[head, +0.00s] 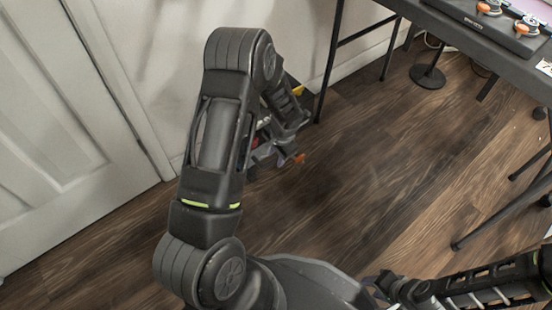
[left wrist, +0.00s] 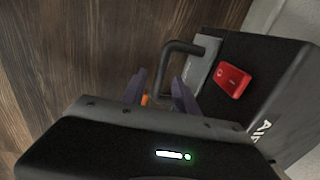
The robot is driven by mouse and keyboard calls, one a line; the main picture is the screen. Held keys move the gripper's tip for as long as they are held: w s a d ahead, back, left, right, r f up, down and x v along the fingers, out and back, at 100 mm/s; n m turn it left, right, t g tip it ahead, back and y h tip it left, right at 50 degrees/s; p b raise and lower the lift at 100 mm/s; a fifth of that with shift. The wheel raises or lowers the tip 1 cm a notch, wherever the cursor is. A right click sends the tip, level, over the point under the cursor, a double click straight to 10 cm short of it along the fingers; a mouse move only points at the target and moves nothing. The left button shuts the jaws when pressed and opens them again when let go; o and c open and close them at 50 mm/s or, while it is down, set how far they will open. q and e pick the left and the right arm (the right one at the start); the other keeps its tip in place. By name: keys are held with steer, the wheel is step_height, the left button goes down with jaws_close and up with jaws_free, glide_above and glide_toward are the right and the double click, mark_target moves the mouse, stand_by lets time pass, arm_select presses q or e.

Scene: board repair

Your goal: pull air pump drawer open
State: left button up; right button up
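The air pump (left wrist: 275,92) is a black box with white lettering at the right of the left wrist view. Its front has a grey panel (left wrist: 206,62), a red part (left wrist: 233,80) and a black bar handle (left wrist: 184,46). My left gripper (left wrist: 160,78) is open, its two dark fingers apart with a gap between them. The handle lies just beyond the fingertips; I cannot tell whether they touch it. In the head view my left arm hides most of the pump. My right gripper (head: 384,284) is at the bottom edge of the head view; its fingers are unclear.
A white door (head: 60,110) stands at the left. A dark table (head: 490,55) with orange-topped items is at the upper right, its thin legs reaching the floor. A black round stand (head: 428,76) is under it. The wooden floor (head: 370,170) in the middle is clear.

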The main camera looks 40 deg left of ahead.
arm_select(q)
steer(key=shift+f, duration=0.35)
steer(key=shift+c, duration=0.6)
jaws_close()
stand_by(0.6)
